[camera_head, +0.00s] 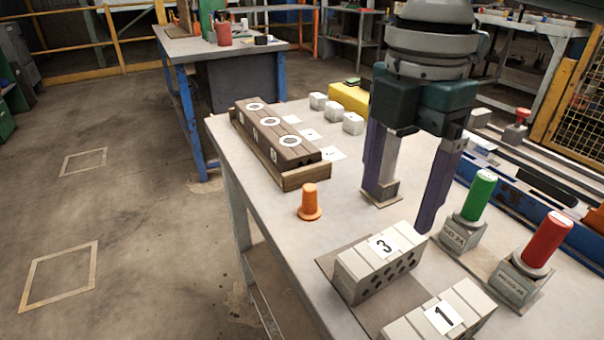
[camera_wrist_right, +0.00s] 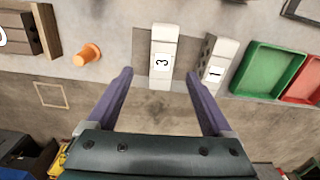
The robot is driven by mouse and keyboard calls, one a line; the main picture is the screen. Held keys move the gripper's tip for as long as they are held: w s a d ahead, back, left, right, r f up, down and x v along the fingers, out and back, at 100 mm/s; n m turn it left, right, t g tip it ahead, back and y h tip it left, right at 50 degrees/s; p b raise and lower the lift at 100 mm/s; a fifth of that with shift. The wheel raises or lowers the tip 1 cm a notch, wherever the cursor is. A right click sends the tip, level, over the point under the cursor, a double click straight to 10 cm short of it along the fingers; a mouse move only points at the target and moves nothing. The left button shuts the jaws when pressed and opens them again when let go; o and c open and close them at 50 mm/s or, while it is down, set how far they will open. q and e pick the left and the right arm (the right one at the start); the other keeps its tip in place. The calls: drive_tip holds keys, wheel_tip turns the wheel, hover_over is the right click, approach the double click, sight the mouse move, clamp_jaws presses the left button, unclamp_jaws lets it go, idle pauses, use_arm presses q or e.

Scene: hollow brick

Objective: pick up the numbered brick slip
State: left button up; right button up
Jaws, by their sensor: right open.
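A pale hollow brick with a label reading 3 (camera_head: 369,266) lies on a mat near the table's front, holes showing in its side; it also shows in the wrist view (camera_wrist_right: 163,58). A similar brick labelled 1 (camera_head: 437,318) lies next to it, and shows in the wrist view (camera_wrist_right: 215,62). I cannot tell which piece is the numbered slip. My right gripper (camera_head: 400,215) is open, its purple fingers pointing down behind brick 3. In the wrist view its fingertips (camera_wrist_right: 160,76) are spread, with brick 3 ahead between them. Nothing is held. My left gripper is not in view.
An orange cone (camera_head: 310,203) stands left of the gripper. A brown brick (camera_head: 275,134) sits in a wooden tray (camera_head: 306,178). Green (camera_head: 479,196) and red (camera_head: 547,240) cylinders stand right. Small pale blocks (camera_head: 333,111) are at the back. An upright grey post (camera_head: 387,165) shows between my fingers.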

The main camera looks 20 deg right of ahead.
sight(384, 246)
drive_tip(key=f, duration=0.6)
drive_tip(key=f+b, duration=0.1)
drive_tip(key=f, duration=0.2)
drive_tip(key=shift+s+a, duration=0.2)
drive_tip(key=shift+s, duration=0.1)
clamp_jaws()
idle(0.4)
